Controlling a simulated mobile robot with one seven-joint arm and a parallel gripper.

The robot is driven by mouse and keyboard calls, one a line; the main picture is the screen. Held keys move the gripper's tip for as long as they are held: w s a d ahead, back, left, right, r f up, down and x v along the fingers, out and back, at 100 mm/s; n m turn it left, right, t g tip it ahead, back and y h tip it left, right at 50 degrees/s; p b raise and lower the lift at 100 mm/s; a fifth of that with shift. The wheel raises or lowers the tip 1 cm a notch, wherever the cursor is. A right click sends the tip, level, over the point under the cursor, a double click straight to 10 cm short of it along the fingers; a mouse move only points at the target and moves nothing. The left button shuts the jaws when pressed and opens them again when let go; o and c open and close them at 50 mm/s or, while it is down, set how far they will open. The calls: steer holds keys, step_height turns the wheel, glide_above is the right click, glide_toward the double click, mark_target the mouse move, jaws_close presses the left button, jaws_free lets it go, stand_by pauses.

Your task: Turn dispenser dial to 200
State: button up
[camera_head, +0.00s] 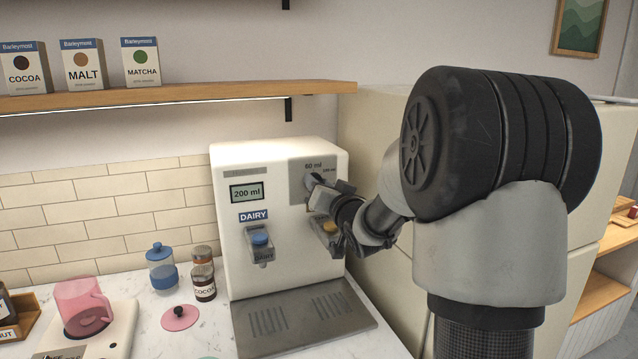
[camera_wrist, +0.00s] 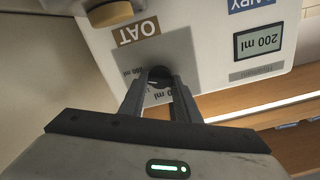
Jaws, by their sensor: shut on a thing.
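The white dispenser (camera_head: 225,200) stands on the counter, with a grey dial panel (camera_head: 299,172) at its upper right. A DAIRY label (camera_head: 253,216) and an OAT label (camera_wrist: 136,31) mark the two outlets.
A blue-lidded jar (camera_head: 161,272) and a cocoa jar (camera_head: 204,284) stand left of the dispenser. A pink pitcher (camera_head: 82,306) is further left. A shelf (camera_head: 180,98) with several boxes hangs above. My arm fills the right side.

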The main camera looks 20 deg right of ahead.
steer(key=shift+r+m, duration=0.1)
steer(key=shift+m, duration=0.5)
steer(key=o, duration=1)
steer(key=shift+w, duration=0.1)
steer(key=shift+o, duration=0.2)
steer(key=s, duration=1.7)
steer(key=shift+s, duration=0.25)
